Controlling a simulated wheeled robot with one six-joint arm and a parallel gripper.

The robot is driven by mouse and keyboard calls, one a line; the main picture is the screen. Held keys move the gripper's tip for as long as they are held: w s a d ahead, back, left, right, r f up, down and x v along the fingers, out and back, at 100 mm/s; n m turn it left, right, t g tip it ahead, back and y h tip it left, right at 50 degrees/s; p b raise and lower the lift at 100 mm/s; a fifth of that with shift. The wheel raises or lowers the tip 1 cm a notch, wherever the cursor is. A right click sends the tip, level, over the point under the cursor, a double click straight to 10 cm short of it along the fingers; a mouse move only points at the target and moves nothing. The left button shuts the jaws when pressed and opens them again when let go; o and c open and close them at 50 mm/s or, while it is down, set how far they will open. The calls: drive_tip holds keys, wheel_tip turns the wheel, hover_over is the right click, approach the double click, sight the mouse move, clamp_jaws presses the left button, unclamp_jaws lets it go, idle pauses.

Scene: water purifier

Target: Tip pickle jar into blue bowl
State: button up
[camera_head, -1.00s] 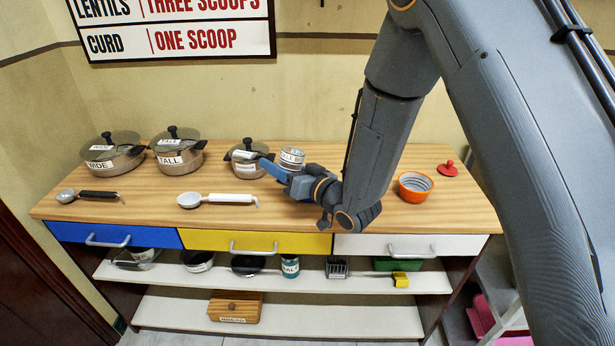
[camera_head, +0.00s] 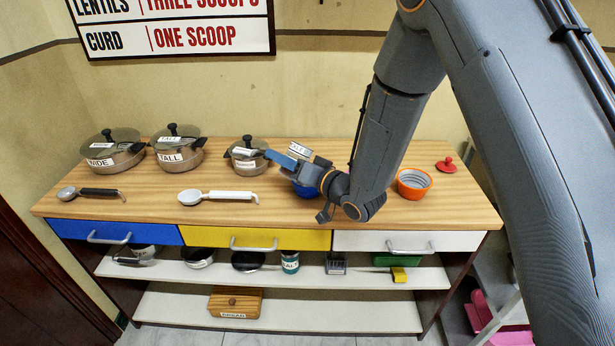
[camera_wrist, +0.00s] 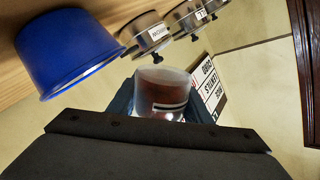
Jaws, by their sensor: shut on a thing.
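My gripper (camera_head: 288,162) is shut on the pickle jar (camera_head: 300,149), a small pale jar with a white label, held above the worktop. In the wrist view the jar (camera_wrist: 162,92) is see-through with reddish-brown contents, between the fingers. The jar looks somewhat tilted in the head view. The blue bowl (camera_head: 307,191) stands on the worktop just below the gripper, mostly hidden by it. The wrist view shows the bowl (camera_wrist: 65,55) large at the upper left, apart from the jar. I cannot see inside the bowl.
Three lidded pots (camera_head: 178,150) stand left on the wooden worktop (camera_head: 235,175). A white-handled ladle (camera_head: 217,197) and a dark-handled ladle (camera_head: 90,193) lie in front. An orange bowl (camera_head: 414,184) and a red lid (camera_head: 446,166) are at the right.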

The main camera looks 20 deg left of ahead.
drive_tip(key=shift+w+r+m, duration=0.1)
drive_tip(key=shift+m, duration=0.6)
idle(1.4)
drive_tip(key=shift+f+m, duration=0.3)
drive_tip(key=shift+m, duration=0.5)
idle(1.7)
drive_tip(key=shift+r+m+p, duration=0.45)
drive_tip(key=shift+m+p, duration=0.2)
drive_tip(key=shift+m, duration=0.15)
idle(1.7)
drive_tip(key=shift+f+m, duration=0.1)
drive_tip(key=shift+m, duration=0.2)
idle(0.6)
